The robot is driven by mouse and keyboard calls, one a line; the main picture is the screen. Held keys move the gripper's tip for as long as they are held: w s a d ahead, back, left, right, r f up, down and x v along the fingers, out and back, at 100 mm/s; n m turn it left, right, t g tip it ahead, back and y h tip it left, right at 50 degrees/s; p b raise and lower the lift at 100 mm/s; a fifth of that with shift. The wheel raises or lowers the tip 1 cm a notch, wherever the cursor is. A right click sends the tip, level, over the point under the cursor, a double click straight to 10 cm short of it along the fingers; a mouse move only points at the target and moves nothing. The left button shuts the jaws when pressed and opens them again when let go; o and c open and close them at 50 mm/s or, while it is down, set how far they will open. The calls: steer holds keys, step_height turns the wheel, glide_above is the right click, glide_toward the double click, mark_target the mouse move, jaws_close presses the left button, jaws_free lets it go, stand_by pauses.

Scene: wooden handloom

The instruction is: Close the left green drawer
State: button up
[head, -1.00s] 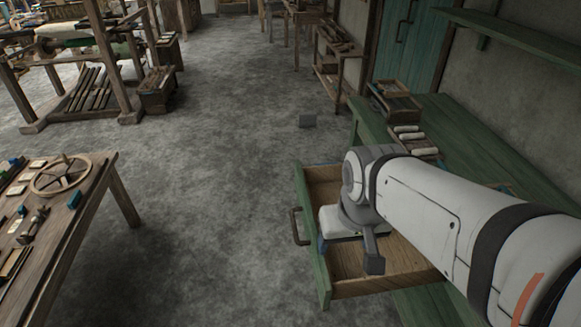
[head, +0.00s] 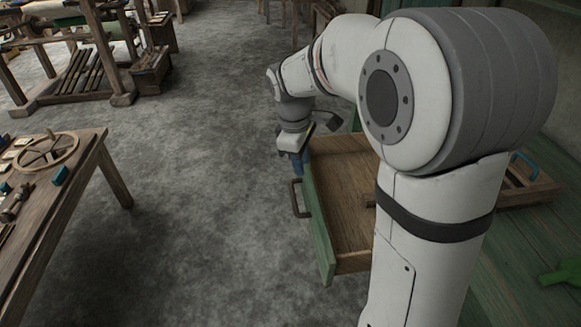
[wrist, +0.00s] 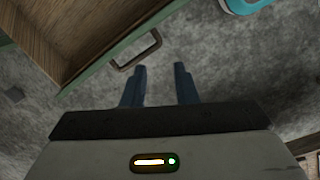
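The green drawer (head: 319,238) stands pulled out of the green bench, its wooden inside showing and its front facing the open floor at left. A dark metal handle (head: 299,198) is on its front. In the wrist view, the drawer's green front edge (wrist: 101,68) and handle (wrist: 140,50) are at upper left. My gripper (head: 297,166) is outside the drawer, beside the far end of its front. The two blue fingers (wrist: 159,82) are apart with nothing between them, and the handle lies ahead of them, not between them. My arm hides part of the drawer and bench.
The green bench top (head: 500,285) at right holds a wooden tray (head: 530,190) and a bright green object (head: 561,275). A wooden table (head: 85,190) with a wheel stands at left, a loom frame (head: 110,55) at back left. The floor between is clear.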

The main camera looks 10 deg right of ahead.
steer(key=w+a+f+n+b, duration=0.1)
steer(key=w+f+n, duration=0.1)
steer(key=w+f, duration=0.1)
steer(key=w+a+f+n+b, duration=0.1)
steer(key=w+a+f+n, duration=0.1)
steer(key=w+f, duration=0.1)
steer(key=w+a+f+n+h+b, duration=0.1)
steer(key=w+f, duration=0.2)
steer(key=f, duration=0.1)
steer(key=shift+w+a+f+n+g, duration=0.2)
steer(key=shift+w+n+g, duration=0.1)
steer(key=shift+n, duration=0.1)
jaws_close()
steer(key=d+f+b, duration=0.3)
steer(key=d+f, duration=0.3)
steer(key=f, duration=0.3)
steer(key=shift+d+f, duration=0.2)
steer(key=shift+f, duration=0.1)
steer(key=shift+w, duration=0.1)
